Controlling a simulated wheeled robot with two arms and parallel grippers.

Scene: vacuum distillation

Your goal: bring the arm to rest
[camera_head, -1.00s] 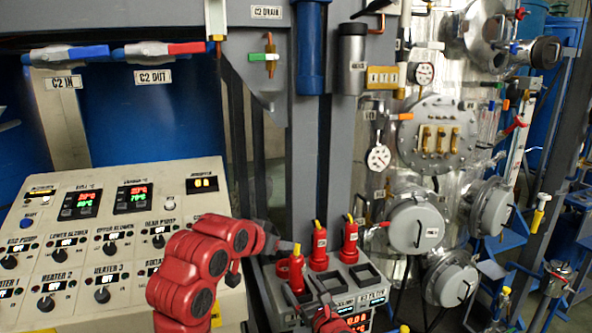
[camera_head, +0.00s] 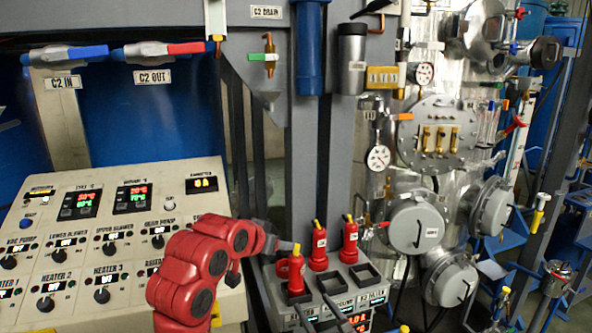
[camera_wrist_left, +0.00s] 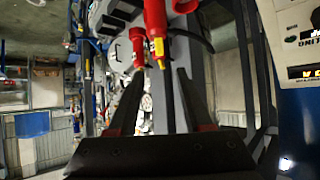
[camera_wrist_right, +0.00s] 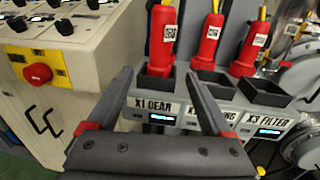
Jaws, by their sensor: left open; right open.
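A red plug (camera_head: 296,273) with a yellow top stands in the front slot labelled X1 GEAR; it also shows in the right wrist view (camera_wrist_right: 161,38). Two more red plugs, a middle one (camera_head: 319,248) and a right one (camera_head: 350,240), stand behind empty front slots. My right gripper (camera_head: 313,303) is low in front of the holder, mostly cut off; in the right wrist view (camera_wrist_right: 160,76) its fingers are apart and empty below the X1 plug. My left gripper is left of the plugs, partly hidden by its arm; in its wrist view (camera_wrist_left: 159,75) it is open and empty.
The slot holder (camera_wrist_right: 262,93) stands right of the sloped control panel (camera_head: 125,240). A red button (camera_wrist_right: 38,73) is on the panel's side. Round flanged ports (camera_head: 416,226) and a silver column are to the right, and a grey post is behind the plugs.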

